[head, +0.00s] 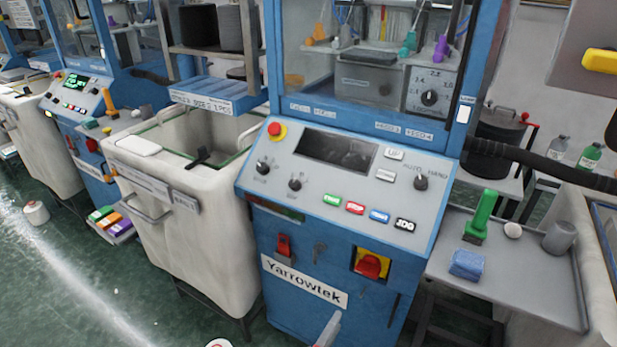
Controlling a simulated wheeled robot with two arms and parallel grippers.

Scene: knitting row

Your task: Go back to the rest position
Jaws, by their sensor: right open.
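Only a small part of my right gripper (328,330) shows, a pale finger at the bottom edge in front of the blue machine's lower panel. It is open, and I see nothing held in it. The rest of that gripper and its arm are cut off by the frame. My left gripper is not in view. The blue knitting machine (285,310) labelled Yarrowtek stands directly ahead, with a grey sloping control panel (340,185) of knobs and coloured buttons.
A cream bin (200,250) stands left of the machine. A grey side table (520,275) at right holds a green-handled brush (482,215), a blue cloth (467,264) and a grey cup (560,237). A white cone (36,212) lies on the green floor at left.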

